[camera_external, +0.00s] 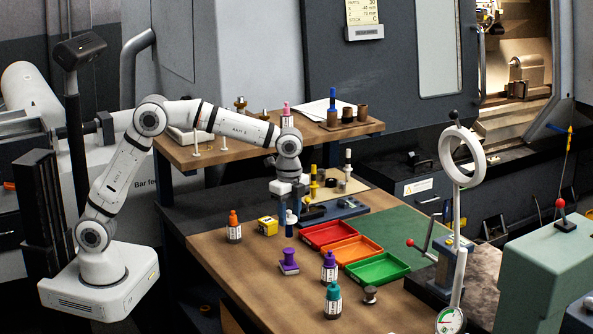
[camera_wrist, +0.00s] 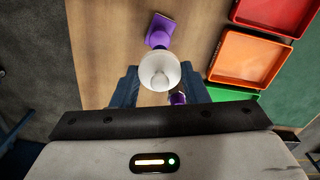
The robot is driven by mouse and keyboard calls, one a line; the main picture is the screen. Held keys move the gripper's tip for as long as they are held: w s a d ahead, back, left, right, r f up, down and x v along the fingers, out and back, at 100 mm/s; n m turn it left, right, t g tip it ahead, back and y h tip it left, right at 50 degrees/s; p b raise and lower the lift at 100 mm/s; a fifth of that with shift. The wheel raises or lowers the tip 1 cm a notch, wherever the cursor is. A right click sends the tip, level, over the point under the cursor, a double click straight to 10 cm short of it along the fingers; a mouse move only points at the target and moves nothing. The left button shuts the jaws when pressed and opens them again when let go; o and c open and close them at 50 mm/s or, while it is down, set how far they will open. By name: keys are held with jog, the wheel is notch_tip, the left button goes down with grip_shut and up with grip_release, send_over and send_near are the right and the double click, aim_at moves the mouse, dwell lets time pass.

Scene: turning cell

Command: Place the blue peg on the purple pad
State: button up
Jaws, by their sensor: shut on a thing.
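The blue peg (camera_external: 289,230), dark blue with a pale top, is upright between the fingers of my gripper (camera_external: 291,212). In the wrist view my gripper (camera_wrist: 158,88) is shut around it, and the peg's round white top (camera_wrist: 159,71) hides most of its body. It is hard to tell how far its lower end is above the table. In the wrist view the pad (camera_wrist: 160,20) shows beyond the white top.
Red (camera_external: 329,235), orange (camera_external: 355,249) and green (camera_external: 378,269) trays are to the right. The table's front left is clear.

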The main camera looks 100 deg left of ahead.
aim_at(289, 218)
jog(key=shift+f, duration=2.1)
jog(key=o, duration=1.1)
jog(key=shift+f, duration=0.15)
